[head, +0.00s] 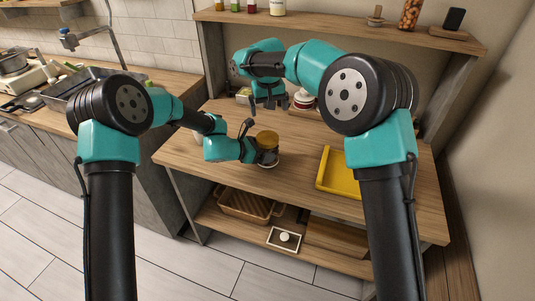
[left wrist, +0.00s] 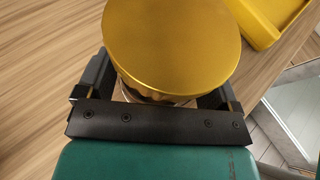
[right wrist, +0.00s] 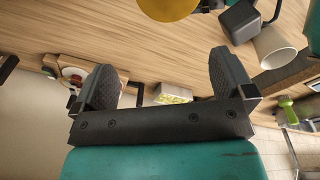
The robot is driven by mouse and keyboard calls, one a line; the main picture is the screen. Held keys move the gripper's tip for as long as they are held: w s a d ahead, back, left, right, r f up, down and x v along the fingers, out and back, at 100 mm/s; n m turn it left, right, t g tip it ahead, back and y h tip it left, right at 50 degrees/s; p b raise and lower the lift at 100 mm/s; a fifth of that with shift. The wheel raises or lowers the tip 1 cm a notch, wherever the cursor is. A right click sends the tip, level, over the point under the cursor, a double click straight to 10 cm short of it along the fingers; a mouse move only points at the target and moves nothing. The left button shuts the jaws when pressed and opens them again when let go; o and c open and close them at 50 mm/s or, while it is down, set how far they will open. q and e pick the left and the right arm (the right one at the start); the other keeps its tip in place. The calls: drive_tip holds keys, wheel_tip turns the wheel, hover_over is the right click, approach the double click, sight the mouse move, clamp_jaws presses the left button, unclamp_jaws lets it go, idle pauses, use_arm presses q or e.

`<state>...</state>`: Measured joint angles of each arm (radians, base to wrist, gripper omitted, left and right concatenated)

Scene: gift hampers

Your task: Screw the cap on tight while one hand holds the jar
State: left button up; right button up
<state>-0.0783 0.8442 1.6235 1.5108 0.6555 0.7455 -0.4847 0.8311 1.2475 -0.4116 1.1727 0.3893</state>
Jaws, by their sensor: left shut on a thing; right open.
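A jar with a wide gold cap (head: 267,139) stands on the wooden table. My left gripper (head: 264,155) is shut around the jar's side, below the cap. In the left wrist view the cap (left wrist: 172,42) sits over the jar mouth, and only a sliver of the glass jar (left wrist: 150,96) shows beneath it. I cannot tell how tight the cap is. My right gripper (head: 268,104) is open and empty, above the table behind the jar. In the right wrist view its fingers (right wrist: 163,80) are wide apart, and the gold cap (right wrist: 168,7) shows at the top edge.
A yellow tray (head: 321,176) lies on the table to the right. A white cup (right wrist: 276,46) stands near my left arm. Bare table lies between jar and tray.

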sight(268, 137)
drive_tip(key=n, duration=1)
drive_tip(key=s+n, duration=0.1)
drive_tip(key=n, duration=0.4)
drive_tip(key=shift+a+f+n, duration=0.1)
drive_tip(key=shift+f+n, duration=0.25)
drive_tip(key=shift+n, duration=0.05)
drive_tip(key=n, duration=0.2)
drive_tip(key=s+n, duration=0.1)
drive_tip(key=n, duration=0.1)
drive_tip(key=shift+f+g, duration=0.3)
drive_tip(key=shift+g, duration=0.1)
drive_tip(key=n, duration=0.3)
drive_tip(key=s+n, duration=0.1)
drive_tip(key=shift+a+f+n, duration=0.1)
drive_tip(key=shift+f+n, duration=0.25)
drive_tip(key=shift+n, duration=0.05)
drive_tip(key=shift+f, duration=4)
